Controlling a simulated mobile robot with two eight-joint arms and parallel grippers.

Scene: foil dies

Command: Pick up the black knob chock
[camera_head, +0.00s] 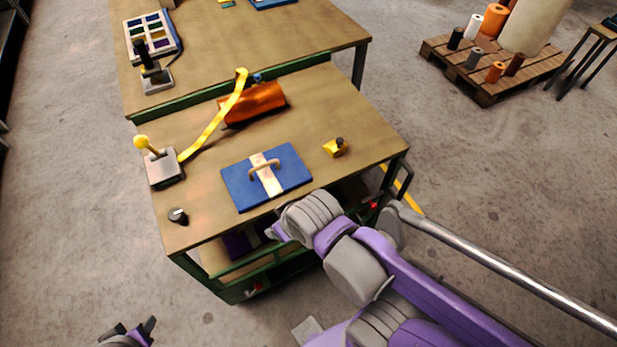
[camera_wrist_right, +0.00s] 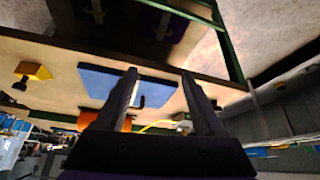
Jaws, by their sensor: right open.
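The black knob chock (camera_head: 333,149) is a small yellow wedge block with a black knob on top. It sits on the near table, right of the blue plate, and also shows at the left of the right wrist view (camera_wrist_right: 36,71). My right gripper (camera_wrist_right: 159,73) is open and empty, with the blue plate seen beyond its fingers. In the head view my right arm reaches the table's front edge, and its fingers are mostly hidden. My left gripper (camera_head: 134,328) is open and empty at the bottom left, away from the table.
The near table (camera_head: 352,105) holds a blue plate (camera_head: 294,172) with a handle, an orange roll (camera_head: 262,103) with a yellow strap, a yellow-ball lever (camera_head: 163,168) and a small black knob (camera_head: 178,216). A pallet (camera_head: 492,86) stands back right. Table around the chock is clear.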

